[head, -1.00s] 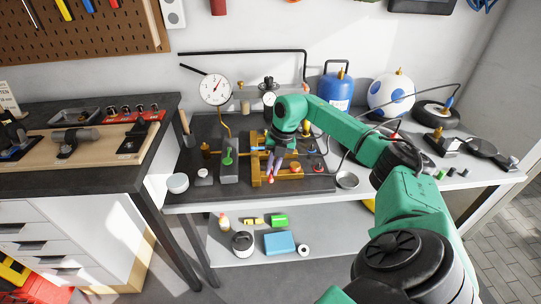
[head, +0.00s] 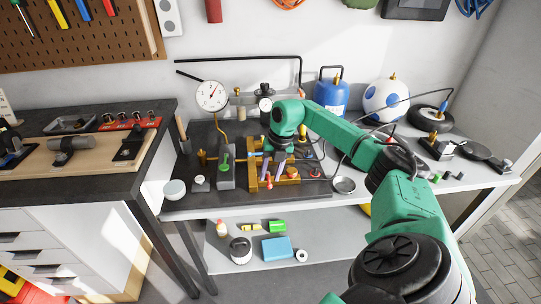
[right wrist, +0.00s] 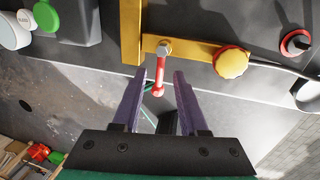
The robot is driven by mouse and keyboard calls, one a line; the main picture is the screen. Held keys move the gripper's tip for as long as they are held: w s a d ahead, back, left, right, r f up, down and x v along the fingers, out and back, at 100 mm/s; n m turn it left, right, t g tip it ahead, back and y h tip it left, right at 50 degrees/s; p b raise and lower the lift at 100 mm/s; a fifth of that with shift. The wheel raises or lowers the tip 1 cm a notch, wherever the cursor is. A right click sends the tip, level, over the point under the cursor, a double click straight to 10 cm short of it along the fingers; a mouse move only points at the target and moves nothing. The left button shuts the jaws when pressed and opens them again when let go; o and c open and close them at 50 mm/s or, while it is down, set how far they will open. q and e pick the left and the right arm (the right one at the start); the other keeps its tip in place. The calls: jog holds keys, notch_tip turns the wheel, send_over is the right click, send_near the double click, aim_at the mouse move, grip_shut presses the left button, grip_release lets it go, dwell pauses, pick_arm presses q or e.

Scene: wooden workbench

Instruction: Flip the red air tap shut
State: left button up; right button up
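The red air tap (right wrist: 159,76) is a short red lever hanging from a bolt on a yellow bar (right wrist: 190,50) in the right wrist view. The tap points towards the gripper. In the head view it is a small red stick (head: 268,182) at the front of the yellow frame (head: 290,181). My right gripper (right wrist: 156,76) is open, one purple finger on each side of the lever in the picture. I see a gap on both sides and cannot tell the depth. In the head view the right gripper (head: 277,162) is above the frame, its fingers small. My left gripper is not in view.
An orange-yellow knob (right wrist: 231,62) is on the bar to the right of the tap. A grey block with a green handle (right wrist: 46,16) is to the left. A pressure gauge (head: 211,95) and a blue tank (head: 332,94) stand behind. A small metal dish (head: 344,184) lies right of the frame.

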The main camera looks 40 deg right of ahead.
notch_tip(320, 180, up, 14)
jog(key=s+d, duration=0.1)
jog(key=d, duration=0.1)
jog(key=shift+s+d+r, duration=0.15)
jog(key=shift+s, duration=0.2)
